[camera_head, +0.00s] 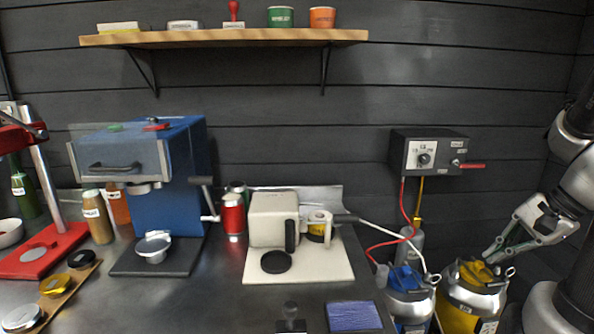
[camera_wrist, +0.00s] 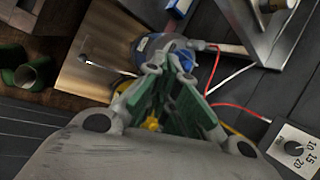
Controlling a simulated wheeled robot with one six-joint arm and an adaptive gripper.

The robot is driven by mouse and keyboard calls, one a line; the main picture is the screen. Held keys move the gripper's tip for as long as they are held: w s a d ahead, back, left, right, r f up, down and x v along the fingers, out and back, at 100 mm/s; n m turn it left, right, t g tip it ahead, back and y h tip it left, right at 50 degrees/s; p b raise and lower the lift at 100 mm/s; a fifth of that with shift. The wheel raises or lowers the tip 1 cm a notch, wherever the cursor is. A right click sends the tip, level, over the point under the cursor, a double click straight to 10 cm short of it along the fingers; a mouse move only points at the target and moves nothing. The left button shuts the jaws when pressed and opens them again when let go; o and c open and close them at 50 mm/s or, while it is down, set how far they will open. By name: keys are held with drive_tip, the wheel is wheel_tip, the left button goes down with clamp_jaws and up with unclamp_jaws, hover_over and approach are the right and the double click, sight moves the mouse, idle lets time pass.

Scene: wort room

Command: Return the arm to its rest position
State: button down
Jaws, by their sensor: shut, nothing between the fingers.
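My gripper (camera_head: 497,249) is at the right of the head view, pointing down and left. Its fingertips are just above the yellow-topped keg (camera_head: 478,288) and appear apart from its ring handle, though the exact gap is hard to tell. In the wrist view my gripper (camera_wrist: 165,75) shows its green-padded fingers coming together with nothing held between them. A blue-topped keg (camera_head: 408,295) stands left of the yellow one and shows beyond the fingertips in the wrist view (camera_wrist: 160,46).
A control box (camera_head: 430,152) with a red lever is on the wall, with red and yellow hoses running down from it. The steel counter (camera_head: 215,300) carries a blue machine (camera_head: 170,190) and a cream machine (camera_head: 272,218). A wooden shelf (camera_head: 225,38) hangs above.

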drive_tip(key=s+a+r+n+h, duration=0.2)
drive_tip(key=s+a+r+n, duration=0.1)
drive_tip(key=r+n, duration=0.2)
drive_tip(key=s+a+r+n+h, duration=0.2)
drive_tip(key=s+a+r+n, duration=0.1)
drive_tip(key=n, duration=0.6)
wheel_tip(320, 180, up, 3)
drive_tip(key=shift+a+f+t+h, duration=0.15)
drive_tip(key=shift+a+t+h, duration=0.25)
drive_tip(key=shift+a, duration=0.1)
